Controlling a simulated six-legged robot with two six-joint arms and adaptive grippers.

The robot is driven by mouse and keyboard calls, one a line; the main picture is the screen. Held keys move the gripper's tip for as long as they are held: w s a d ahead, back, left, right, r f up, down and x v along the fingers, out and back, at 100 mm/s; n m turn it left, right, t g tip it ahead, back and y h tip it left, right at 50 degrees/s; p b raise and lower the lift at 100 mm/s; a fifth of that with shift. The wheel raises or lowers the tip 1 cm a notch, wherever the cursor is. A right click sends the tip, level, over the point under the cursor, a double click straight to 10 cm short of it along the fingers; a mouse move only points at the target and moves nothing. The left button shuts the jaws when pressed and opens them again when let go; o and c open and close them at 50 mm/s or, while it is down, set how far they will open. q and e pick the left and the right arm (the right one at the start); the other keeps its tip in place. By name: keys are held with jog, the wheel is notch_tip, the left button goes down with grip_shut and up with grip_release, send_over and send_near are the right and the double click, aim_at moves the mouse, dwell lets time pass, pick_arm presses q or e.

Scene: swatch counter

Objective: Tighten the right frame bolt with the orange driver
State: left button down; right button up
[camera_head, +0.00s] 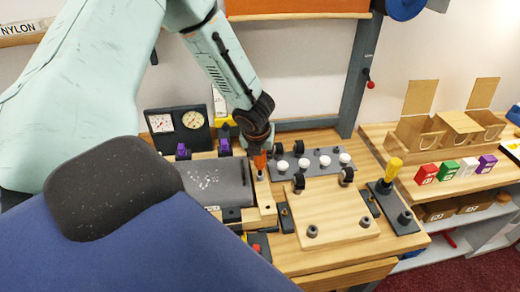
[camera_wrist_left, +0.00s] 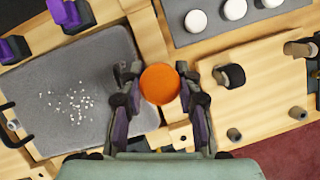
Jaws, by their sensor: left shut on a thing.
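The orange driver (camera_head: 260,161) stands about upright over the wooden rail (camera_head: 264,200) on the right side of the grey plate (camera_head: 215,182). My left gripper (camera_head: 259,148) is shut on it from above. In the left wrist view the driver's round orange top (camera_wrist_left: 160,84) sits between the fingers of my left gripper (camera_wrist_left: 161,92). The driver hides the spot right beneath it, so I cannot tell whether its tip touches a bolt. A small dark hole or bolt head (camera_wrist_left: 183,138) shows on the rail in the left wrist view. My right gripper is not in view.
A grey strip with white knobs (camera_head: 312,162) lies behind a wooden board (camera_head: 328,212) with dark posts. A yellow-handled tool (camera_head: 392,170) stands farther right. Two gauges (camera_head: 178,121) and purple clamps (camera_head: 224,146) stand at the back. Light specks lie on the plate.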

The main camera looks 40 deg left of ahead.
pick_arm(q)
jog(key=c, duration=1.2)
grip_release()
jog(key=shift+o, duration=0.2)
